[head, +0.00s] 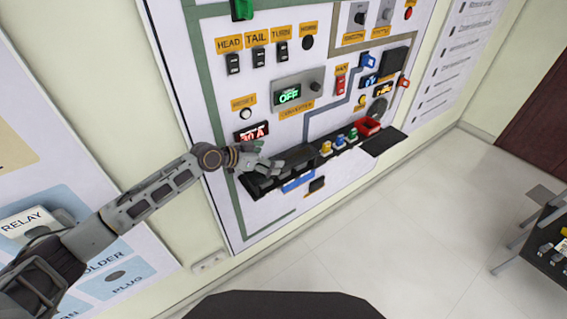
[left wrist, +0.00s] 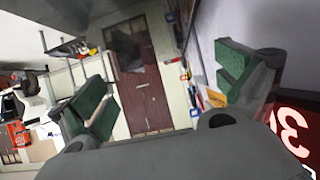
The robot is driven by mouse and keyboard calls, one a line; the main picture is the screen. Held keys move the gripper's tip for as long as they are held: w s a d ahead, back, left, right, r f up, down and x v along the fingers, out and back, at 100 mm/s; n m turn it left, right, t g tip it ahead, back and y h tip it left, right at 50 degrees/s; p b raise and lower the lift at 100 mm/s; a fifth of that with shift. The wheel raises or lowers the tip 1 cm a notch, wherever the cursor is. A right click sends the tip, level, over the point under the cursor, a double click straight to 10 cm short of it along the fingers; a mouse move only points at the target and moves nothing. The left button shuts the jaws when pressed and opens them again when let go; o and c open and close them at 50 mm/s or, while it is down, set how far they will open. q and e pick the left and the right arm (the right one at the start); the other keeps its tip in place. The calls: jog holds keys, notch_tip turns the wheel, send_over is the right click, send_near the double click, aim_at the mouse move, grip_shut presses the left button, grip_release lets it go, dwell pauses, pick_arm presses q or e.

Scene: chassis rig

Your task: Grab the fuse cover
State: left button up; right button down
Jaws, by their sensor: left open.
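A dark, elongated piece that looks like the fuse cover (head: 299,156) sits on the black ledge low on the wall panel, left of the coloured fuses (head: 340,141). I cannot tell its exact shape. My left gripper (head: 272,163) is at the panel, close to the left end of this piece; I cannot tell whether they touch. In the left wrist view the green-padded fingers (left wrist: 165,85) are wide apart with nothing between them. The cover is not clearly visible there. My right gripper is not in view.
The panel has a red-digit display (head: 251,133) just above my gripper, also close on the right in the wrist view (left wrist: 294,130). A red part (head: 367,126) sits beyond the fuses. A dark table (head: 548,262) stands at the right. The floor between is clear.

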aim_at(290, 158)
pick_arm(q)
jog(key=shift+d, duration=0.1)
pick_arm(e)
jog(key=shift+f, duration=0.1)
pick_arm(q)
jog(key=shift+b+x, duration=0.85)
jog(key=shift+x, duration=1)
jog(key=shift+w+d+f, duration=0.2)
jog(key=shift+d+f, duration=0.15)
jog(key=shift+f, duration=0.05)
jog(key=shift+d+b, duration=0.1)
jog(key=shift+b, duration=0.2)
jog(key=shift+w, duration=0.1)
pick_arm(e)
jog(key=shift+w+d+f, duration=0.2)
jog(key=shift+d+f, duration=0.65)
jog(key=shift+f, duration=0.25)
jog(key=shift+a, duration=0.1)
pick_arm(q)
jog(key=c, duration=1.2)
pick_arm(e)
jog(key=shift+a, duration=0.9)
